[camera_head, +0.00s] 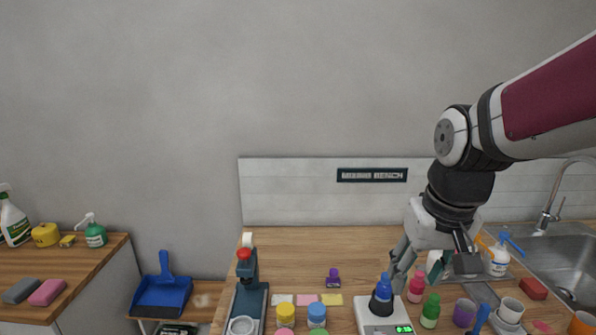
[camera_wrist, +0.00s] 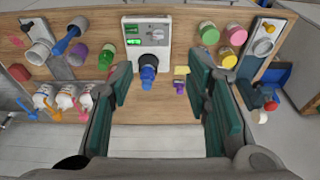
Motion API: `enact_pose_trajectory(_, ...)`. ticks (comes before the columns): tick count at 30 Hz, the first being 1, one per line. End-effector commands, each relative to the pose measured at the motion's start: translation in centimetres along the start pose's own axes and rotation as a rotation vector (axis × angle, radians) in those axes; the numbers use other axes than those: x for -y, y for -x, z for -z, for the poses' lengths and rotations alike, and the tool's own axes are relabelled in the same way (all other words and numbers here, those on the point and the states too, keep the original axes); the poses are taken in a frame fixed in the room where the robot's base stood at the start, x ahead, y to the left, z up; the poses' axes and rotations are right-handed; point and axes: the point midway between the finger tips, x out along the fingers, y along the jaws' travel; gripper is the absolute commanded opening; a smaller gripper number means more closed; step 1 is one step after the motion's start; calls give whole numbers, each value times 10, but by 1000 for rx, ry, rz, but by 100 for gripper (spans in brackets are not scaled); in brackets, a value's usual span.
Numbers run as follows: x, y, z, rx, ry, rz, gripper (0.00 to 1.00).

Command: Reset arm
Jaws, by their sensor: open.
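My gripper (camera_head: 430,268) hangs at the end of my arm at the right of the head view, fingers down over the wooden bench (camera_head: 290,250). In the wrist view the fingers (camera_wrist: 160,90) stand wide apart with nothing held between them. A white scale (camera_head: 372,316) with a green display stands at the front of the bench. A dark bottle with a blue top (camera_head: 384,288) is on it. In the wrist view the blue top (camera_wrist: 148,75) shows in the gap between the fingers, farther off. My gripper partly hides things behind it.
Red (camera_head: 415,290) and green (camera_head: 431,312) bottles and a purple cup (camera_head: 464,312) stand right of the scale. A sink (camera_head: 560,265) with a tap is far right.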

Motion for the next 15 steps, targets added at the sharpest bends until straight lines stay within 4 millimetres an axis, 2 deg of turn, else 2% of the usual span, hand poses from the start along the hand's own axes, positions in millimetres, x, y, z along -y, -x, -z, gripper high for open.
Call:
enact_pose_trajectory(1,0,15,-12,-33,0,0,44)
enact_pose_trajectory(6,0,48,-51,-120,2,-2,44)
enact_pose_trajectory(12,0,69,-93,-207,3,-8,44)
enact_pose_trajectory(15,0,73,-106,-234,3,-11,44)
